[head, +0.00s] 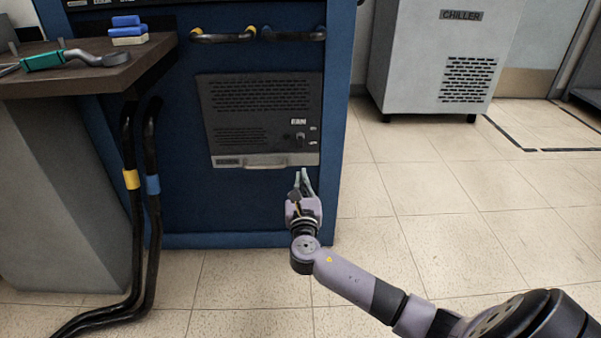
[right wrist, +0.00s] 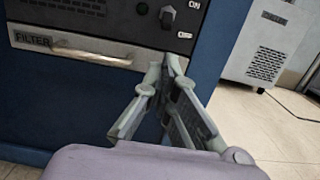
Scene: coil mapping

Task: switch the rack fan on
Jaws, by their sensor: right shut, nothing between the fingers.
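The fan panel (head: 225,118) is a dark grey vented plate on the front of the blue rack (head: 180,210). Its small black switch (head: 300,136) sits at the lower right under the FAN label; it also shows in the right wrist view (right wrist: 167,17), with ON above right and OFF below right. I cannot tell which way the switch is set. A small lamp (right wrist: 142,8) left of it looks dark. My right gripper (head: 306,174) is shut and empty, its tips just below the switch in the right wrist view (right wrist: 170,62). My left gripper is out of view.
A FILTER drawer bar with a handle (right wrist: 75,50) runs under the panel, close left of my right fingers. Black hoses (head: 130,215) and a bench (head: 100,75) with a green-handled tool (head: 75,59) stand left. A chiller (head: 420,70) stands back right; the floor between is clear.

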